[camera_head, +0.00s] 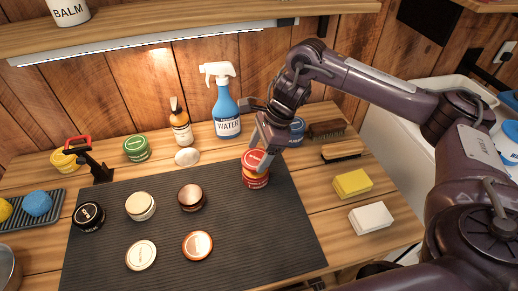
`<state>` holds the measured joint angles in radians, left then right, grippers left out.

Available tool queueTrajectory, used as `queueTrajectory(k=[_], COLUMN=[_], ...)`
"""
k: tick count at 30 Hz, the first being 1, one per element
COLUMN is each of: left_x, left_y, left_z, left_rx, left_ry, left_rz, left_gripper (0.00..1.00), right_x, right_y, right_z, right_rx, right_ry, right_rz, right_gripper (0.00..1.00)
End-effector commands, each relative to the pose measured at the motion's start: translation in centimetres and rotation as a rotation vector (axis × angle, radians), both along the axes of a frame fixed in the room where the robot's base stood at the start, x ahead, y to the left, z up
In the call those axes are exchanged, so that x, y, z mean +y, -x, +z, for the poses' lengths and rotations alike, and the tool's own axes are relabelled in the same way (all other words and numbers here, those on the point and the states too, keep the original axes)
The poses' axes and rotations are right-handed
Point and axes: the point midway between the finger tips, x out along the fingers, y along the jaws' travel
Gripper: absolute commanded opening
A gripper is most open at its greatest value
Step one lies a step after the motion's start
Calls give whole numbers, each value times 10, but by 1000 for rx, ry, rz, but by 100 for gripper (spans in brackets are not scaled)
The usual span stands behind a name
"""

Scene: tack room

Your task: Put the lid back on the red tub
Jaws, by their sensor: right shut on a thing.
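The red tub (256,182) stands upright near the right back corner of the dark ribbed mat (165,225). A red lid (253,157) with a pale label on top is right above it. An orange-yellow band shows between lid and tub; I cannot tell whether the lid touches the tub's rim. My right gripper (262,152) comes down from the upper right and is shut on the red lid. Its fingers hide part of the lid's right side. My left gripper is not in view.
On the mat are a black tub (88,217), a cream tub (140,206), a brown tub (191,198) and two loose lids. Brushes and sponges (352,183) lie right.

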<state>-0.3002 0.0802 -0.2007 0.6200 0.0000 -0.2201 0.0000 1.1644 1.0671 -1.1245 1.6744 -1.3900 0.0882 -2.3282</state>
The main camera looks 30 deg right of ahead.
Motion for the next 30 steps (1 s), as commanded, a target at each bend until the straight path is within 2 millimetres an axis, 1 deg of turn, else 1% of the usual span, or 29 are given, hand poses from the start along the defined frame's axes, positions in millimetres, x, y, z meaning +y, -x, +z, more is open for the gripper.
queueTrajectory(k=[1, 18, 30], left_x=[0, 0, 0], left_y=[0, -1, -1], left_z=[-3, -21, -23], left_rx=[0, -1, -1], left_ry=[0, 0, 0], left_rz=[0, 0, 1], left_gripper=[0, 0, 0], right_x=[0, 0, 0], right_y=[0, 0, 0], right_z=[-5, -32, -36], right_rx=[0, 1, 0], right_ry=[0, 0, 0], right_rz=[-1, -1, -1], right_gripper=[48, 48, 48])
